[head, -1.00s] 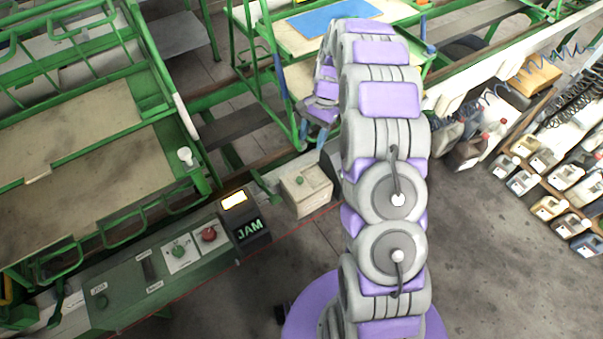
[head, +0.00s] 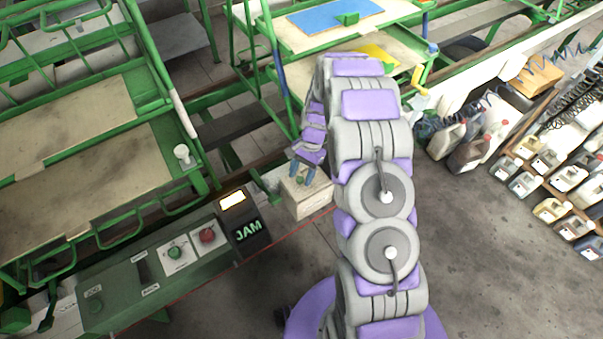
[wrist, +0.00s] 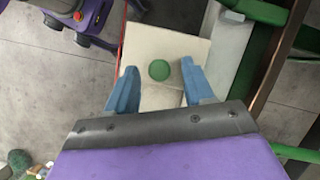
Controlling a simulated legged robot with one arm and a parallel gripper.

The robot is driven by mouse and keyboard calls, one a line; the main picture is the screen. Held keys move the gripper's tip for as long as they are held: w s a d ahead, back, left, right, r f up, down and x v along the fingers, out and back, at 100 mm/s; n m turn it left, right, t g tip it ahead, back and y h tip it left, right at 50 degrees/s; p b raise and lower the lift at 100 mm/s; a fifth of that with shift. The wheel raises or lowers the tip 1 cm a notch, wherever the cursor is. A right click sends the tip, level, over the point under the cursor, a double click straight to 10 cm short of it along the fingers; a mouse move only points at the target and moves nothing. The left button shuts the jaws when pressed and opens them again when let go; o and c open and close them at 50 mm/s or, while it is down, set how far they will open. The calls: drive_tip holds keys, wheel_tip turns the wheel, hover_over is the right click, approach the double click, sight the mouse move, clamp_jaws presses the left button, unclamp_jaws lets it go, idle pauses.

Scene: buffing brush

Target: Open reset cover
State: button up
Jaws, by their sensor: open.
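A cream box (head: 309,203) with a round green button on its top stands beside the rail in the middle of the head view. In the wrist view, the pale box top (wrist: 150,45) and green button (wrist: 159,70) show between my fingers. I cannot make out a separate cover on the box. My gripper (head: 302,173) has blue fingers and is open and empty. In the wrist view, my gripper (wrist: 158,77) has one finger on each side of the button; I cannot tell whether they touch the box.
A black JAM display (head: 246,223) stands left of the box. Farther left is a green control panel (head: 120,290) with red and green buttons. Green-framed tables (head: 85,180) fill the left. Jugs (head: 470,140) stand at the right. Grey floor is clear at lower right.

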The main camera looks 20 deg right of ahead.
clamp_jaws()
idle(0.5)
